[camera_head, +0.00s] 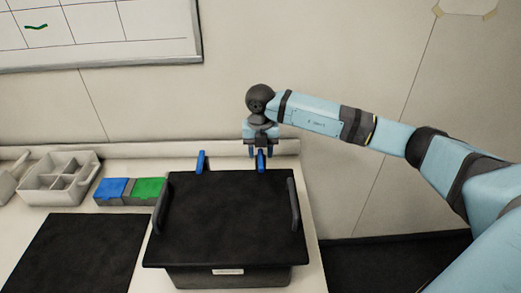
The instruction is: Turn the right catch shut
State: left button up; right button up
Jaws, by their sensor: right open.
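A dark box with a black lid (225,225) stands on the pale bench, its lid lying on top. Two blue catches stand up at its far edge. The left catch (201,162) is free and upright. The right catch (262,160) is between the fingers of my right gripper (262,153), which points down from above. The gripper is open, with its fingers to either side of the catch; whether they touch it I cannot tell. My left gripper is not in view.
Dark handles rise at the lid's left (160,207) and right (293,204) sides. Left of the box are a blue block (111,189), a green block (149,188) and a grey divided tray (60,182). A black mat (80,252) lies at the front left. A wall rises behind the bench.

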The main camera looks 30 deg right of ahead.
aim_at(261, 152)
notch_tip(261, 152, up, 14)
jog(key=b, duration=0.1)
dwell(0.4)
dwell(0.3)
